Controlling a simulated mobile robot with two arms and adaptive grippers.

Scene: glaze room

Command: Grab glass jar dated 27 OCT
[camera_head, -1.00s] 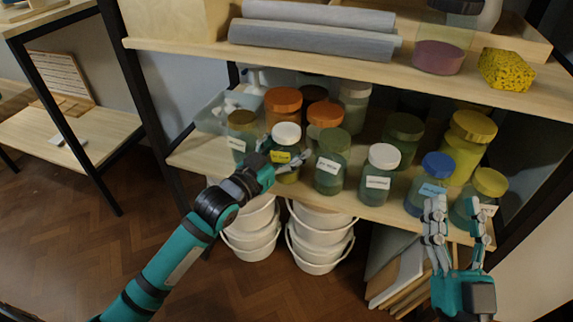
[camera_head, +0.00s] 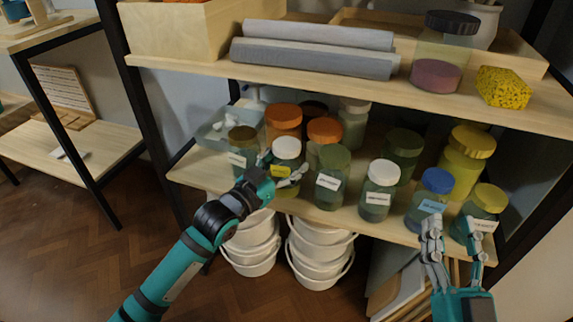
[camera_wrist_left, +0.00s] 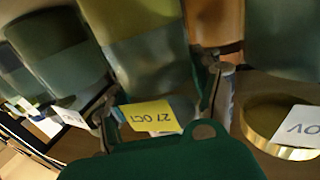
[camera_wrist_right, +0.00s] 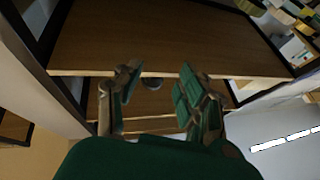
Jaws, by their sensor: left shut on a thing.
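The glass jar with the yellow label (camera_head: 286,161) has a white lid and stands in the front row on the middle shelf. In the left wrist view its label (camera_wrist_left: 152,116) appears upside down and reads 27 OCT. My left gripper (camera_head: 282,175) is shut on this jar, with a finger on each side of it in the left wrist view (camera_wrist_left: 160,105). The jar looks upright; whether its base touches the shelf is hidden by my gripper. My right gripper (camera_head: 449,238) is open and empty in front of the shelf's right end.
Close neighbours are a dark-lidded jar (camera_head: 243,147) at left and a green-lidded jar (camera_head: 333,178) at right. Orange-lidded jars (camera_head: 284,122) stand behind. White-lidded (camera_head: 379,190), blue-lidded (camera_head: 430,197) and yellow-lidded jars (camera_head: 481,212) stand further right. White buckets (camera_head: 320,252) sit below; the upper shelf (camera_head: 300,75) overhangs.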

